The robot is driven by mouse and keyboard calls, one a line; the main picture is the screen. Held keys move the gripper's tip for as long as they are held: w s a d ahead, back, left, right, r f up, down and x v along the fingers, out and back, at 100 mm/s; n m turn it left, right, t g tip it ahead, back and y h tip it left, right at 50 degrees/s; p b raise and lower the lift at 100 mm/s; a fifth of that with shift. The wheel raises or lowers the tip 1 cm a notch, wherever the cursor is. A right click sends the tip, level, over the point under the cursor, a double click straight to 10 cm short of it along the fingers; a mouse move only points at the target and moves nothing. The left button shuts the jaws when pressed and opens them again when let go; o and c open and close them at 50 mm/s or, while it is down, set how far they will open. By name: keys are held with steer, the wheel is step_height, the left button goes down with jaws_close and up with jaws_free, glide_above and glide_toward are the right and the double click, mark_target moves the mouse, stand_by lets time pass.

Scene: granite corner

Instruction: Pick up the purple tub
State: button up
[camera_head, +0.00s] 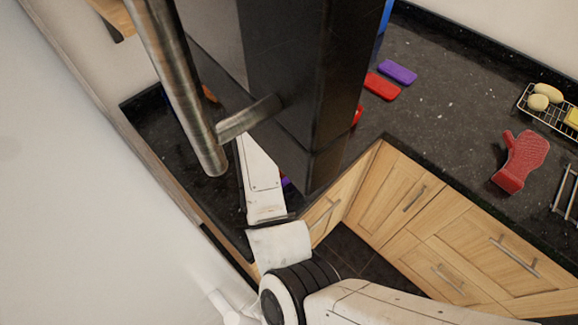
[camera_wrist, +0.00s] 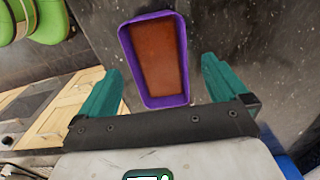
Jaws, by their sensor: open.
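The purple tub (camera_wrist: 166,101) is in the upper middle of the wrist view, a tapered rectangular tub with a flat brown surface inside its rim. It rests on the dark speckled counter (camera_wrist: 260,45). My gripper (camera_wrist: 161,68) is open, its teal fingers on either side of the tub in the picture, with visible gaps. Nothing is held. I cannot tell how far the fingers are above the tub. In the head view a tall dark panel hides my gripper; a small purple sliver (camera_head: 285,181) beside it may be the tub.
The tall dark panel (camera_head: 292,80) with a metal handle (camera_head: 180,85) stands close to my arm. Purple (camera_head: 398,72) and red (camera_head: 381,87) flat pieces, a red mitt (camera_head: 521,160) and a wire rack (camera_head: 550,112) are on the right counter. A green object (camera_wrist: 45,22) shows upper left.

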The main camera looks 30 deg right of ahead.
steer(key=shift+d+f+b, duration=0.2)
steer(key=shift+f+b, duration=1.05)
steer(key=shift+f, duration=0.05)
steer(key=shift+d+f+b, duration=0.2)
steer(key=shift+f+b, duration=1)
steer(key=shift+f, duration=0.05)
steer(key=shift+c, duration=0.4)
steer(key=shift+r, duration=0.1)
steer(key=c, duration=1.1)
steer(key=shift+c, duration=0.2)
steer(key=shift+r, duration=0.15)
